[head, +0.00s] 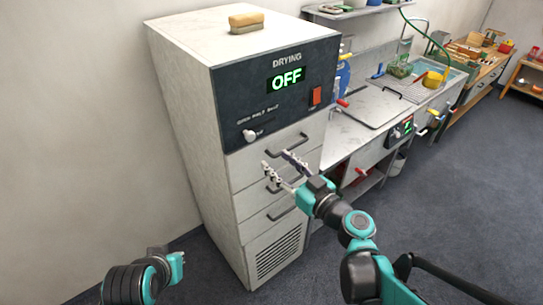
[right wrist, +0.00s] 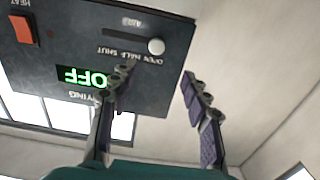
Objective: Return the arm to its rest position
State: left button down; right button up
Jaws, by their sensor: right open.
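My right gripper (head: 281,168) is open and empty in front of the drawers of the drying cabinet (head: 180,110). Its two fingers stand apart in the right wrist view (right wrist: 160,85), with nothing between them. Behind them the cabinet's dark panel (right wrist: 75,50) shows upside down, with the lit OFF display, a red switch and a round knob. I cannot tell whether the fingers touch the drawer handles.
A sponge-like block (head: 246,22) lies on the cabinet top. A counter (head: 360,125) with a sink, a yellow item (head: 433,79) and red-handled fittings runs to the right. A wooden bench (head: 480,65) stands farther back. The dark carpet (head: 440,200) at right is clear.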

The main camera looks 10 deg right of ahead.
jog(key=shift+s, duration=0.1)
dwell(0.4)
jog(key=s+a+f+m+g+h+b, duration=0.1)
jog(key=s+f+g+b, duration=0.25)
jog(key=f, duration=0.35)
jog(key=s+a+f+g+h+b, duration=0.1)
jog(key=s+f+g+b, duration=0.2)
jog(key=f, duration=0.5)
jog(key=s+d+f+m+g+h+b, duration=0.2)
jog(key=s+d+f+m+h+b, duration=0.3)
jog(key=s+d+f+h, duration=0.2)
jog(key=s+d+f, duration=0.2)
jog(key=d, duration=0.1)
jog(key=shift+d+f, duration=0.15)
jog(key=shift+f, duration=0.05)
jog(key=shift+s, duration=0.1)
jog(key=shift+c, duration=0.3)
dwell(1.9)
